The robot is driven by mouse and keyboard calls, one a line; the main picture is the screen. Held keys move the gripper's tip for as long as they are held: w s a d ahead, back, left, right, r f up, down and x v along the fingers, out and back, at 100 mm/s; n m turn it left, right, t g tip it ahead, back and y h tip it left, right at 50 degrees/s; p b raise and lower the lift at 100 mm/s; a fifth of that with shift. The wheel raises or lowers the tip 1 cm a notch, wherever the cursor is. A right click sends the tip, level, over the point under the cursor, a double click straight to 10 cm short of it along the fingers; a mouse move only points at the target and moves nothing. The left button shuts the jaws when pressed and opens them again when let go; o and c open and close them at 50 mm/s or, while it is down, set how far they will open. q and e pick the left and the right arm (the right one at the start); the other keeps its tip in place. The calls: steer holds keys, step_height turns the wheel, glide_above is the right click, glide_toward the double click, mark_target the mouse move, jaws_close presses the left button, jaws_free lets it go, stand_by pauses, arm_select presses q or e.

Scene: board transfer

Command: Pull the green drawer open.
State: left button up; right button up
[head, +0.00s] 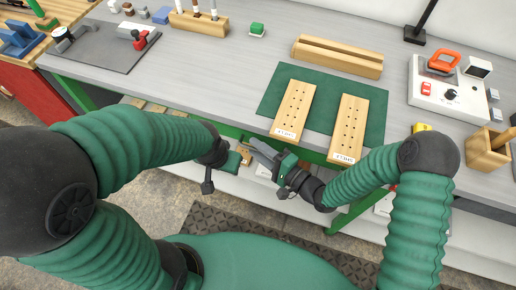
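A green band (228,130) runs under the front edge of the grey bench. I cannot tell whether it is the green drawer's front or part of the bench frame, and no handle is clear. My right gripper (261,154) is just below the bench edge, pointing up and left. Its grey fingers lie close together, and I cannot tell whether they are apart or shut. My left gripper (232,160) is close beside it on the left. Its fingers are small and partly hidden. I see no object clearly held by either gripper.
Two drilled wooden boards (294,108) (348,127) lie on a green mat (322,93), their near ends at the bench edge. A wooden block (338,56) and a white device (446,90) stand farther back. A red cabinet (50,100) is at the left.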

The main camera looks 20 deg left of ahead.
steer(key=shift+d, duration=0.35)
jaws_close()
steer(key=shift+s+a, duration=0.1)
steer(key=shift+s, duration=0.05)
stand_by(0.8)
